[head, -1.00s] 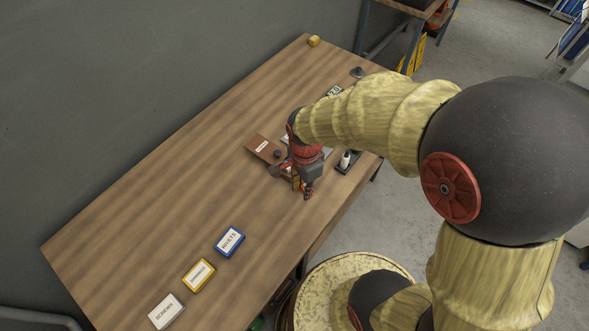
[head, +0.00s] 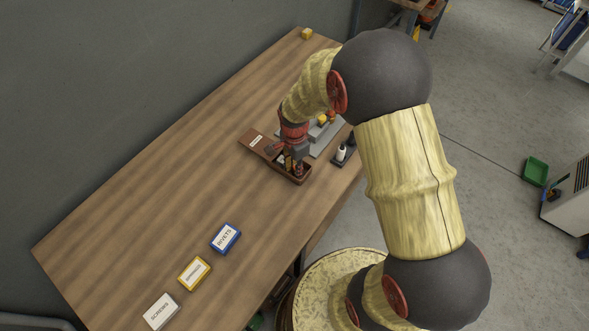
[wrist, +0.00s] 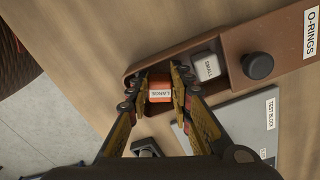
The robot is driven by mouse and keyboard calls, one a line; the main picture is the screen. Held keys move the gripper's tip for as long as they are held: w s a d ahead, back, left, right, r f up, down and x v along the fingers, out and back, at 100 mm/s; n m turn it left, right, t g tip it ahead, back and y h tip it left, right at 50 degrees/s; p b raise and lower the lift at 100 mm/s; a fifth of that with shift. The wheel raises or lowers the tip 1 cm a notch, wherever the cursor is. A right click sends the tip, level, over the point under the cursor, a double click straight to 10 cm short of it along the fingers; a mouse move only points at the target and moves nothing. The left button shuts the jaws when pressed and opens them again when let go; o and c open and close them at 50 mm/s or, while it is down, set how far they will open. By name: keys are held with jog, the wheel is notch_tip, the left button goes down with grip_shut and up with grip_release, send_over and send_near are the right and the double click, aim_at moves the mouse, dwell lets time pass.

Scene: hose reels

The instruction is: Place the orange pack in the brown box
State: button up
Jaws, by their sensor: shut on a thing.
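The orange pack (wrist: 160,90), labelled LARGE, is between the fingers of my gripper (wrist: 160,74) in the wrist view. My gripper is shut on it, at the open end of the brown box (wrist: 132,71). The pack shows inside the box's outline; whether it touches the floor is unclear. A grey pack (wrist: 206,66) labelled SMALL lies in the box beside the right finger. In the head view my gripper (head: 293,165) points down over the brown box (head: 306,179); the orange pack cannot be made out there.
The box's part labelled O-RINGS has a dark knob (wrist: 258,66). A grey test block (wrist: 243,119) lies alongside. A dark tray with a white bottle (head: 341,153) is to the right. Blue (head: 226,238), yellow (head: 194,273) and white (head: 161,311) labelled boxes stand nearer; the table's left is clear.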

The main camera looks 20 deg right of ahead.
jog(key=shift+f, duration=0.4)
jog(key=shift+f, duration=0.15)
jog(key=o, duration=0.7)
jog(key=shift+o, duration=0.2)
